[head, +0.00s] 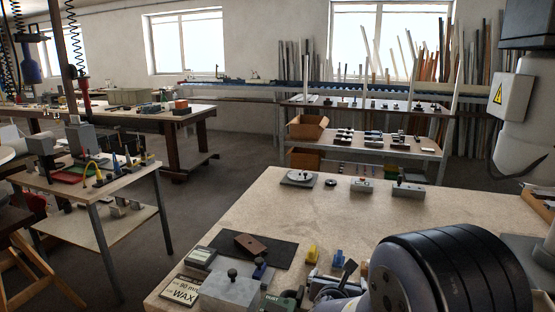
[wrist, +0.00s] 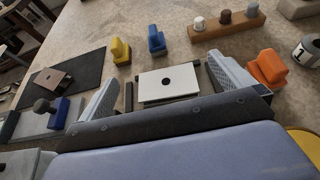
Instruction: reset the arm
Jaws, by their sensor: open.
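My gripper (wrist: 164,76) is open, with its two grey ribbed fingers spread apart in the wrist view. Between the fingers, in the picture, is a white plate (wrist: 155,88) with a dark round spot and dark edge pieces. I cannot tell whether the fingers touch anything; no object shows clamped between them. In the head view my arm fills the lower right, low over the near end of the workbench (head: 330,215), and largely hides the gripper.
A yellow block (wrist: 121,51), a blue block (wrist: 156,42) and an orange block (wrist: 267,67) stand around the gripper. A wooden strip with several knobs (wrist: 228,29) lies beyond. A dark mat (wrist: 75,73) holds a brown block (head: 250,244). The bench's middle is clear.

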